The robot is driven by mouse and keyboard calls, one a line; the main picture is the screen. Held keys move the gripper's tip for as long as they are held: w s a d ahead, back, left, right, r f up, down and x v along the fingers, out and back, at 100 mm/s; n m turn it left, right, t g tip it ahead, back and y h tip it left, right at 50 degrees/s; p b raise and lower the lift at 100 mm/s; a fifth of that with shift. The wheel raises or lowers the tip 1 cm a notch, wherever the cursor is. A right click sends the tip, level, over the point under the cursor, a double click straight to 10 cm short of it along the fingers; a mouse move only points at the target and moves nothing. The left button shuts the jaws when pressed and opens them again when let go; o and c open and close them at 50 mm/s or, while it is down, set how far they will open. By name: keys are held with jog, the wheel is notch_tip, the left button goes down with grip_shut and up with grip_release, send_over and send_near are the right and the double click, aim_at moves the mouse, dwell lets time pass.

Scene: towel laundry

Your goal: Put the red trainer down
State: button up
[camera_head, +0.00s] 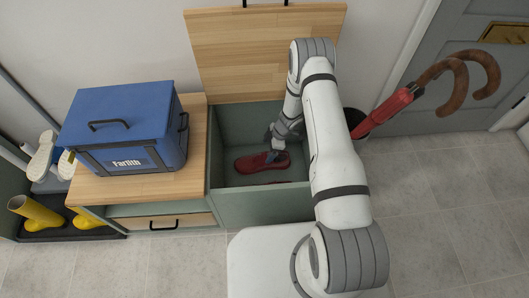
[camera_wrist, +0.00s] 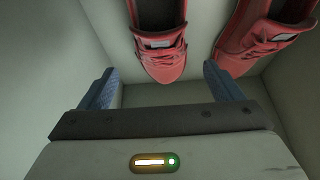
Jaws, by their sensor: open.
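Two red trainers lie in the open green compartment of the bench. In the wrist view one red trainer (camera_wrist: 160,55) has its toe between and just beyond my fingertips, and the other red trainer (camera_wrist: 262,38) lies to the right, outside the right finger. In the head view one red trainer (camera_head: 250,164) shows on the compartment floor; the other is mostly hidden by the front wall. My gripper (camera_head: 273,152) is down inside the compartment, right above the trainer, and its open fingers (camera_wrist: 162,75) hold nothing. Whether a finger touches a trainer I cannot tell.
The compartment's front wall (camera_head: 255,207) and raised wooden lid (camera_head: 260,50) surround my arm. A blue box (camera_head: 125,125) stands on the wooden top to the left. Yellow boots (camera_head: 40,213) are at far left. Umbrellas (camera_head: 395,103) stand in a dark holder to the right.

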jog(key=shift+p+v, duration=0.4)
jog(key=shift+v, duration=1.4)
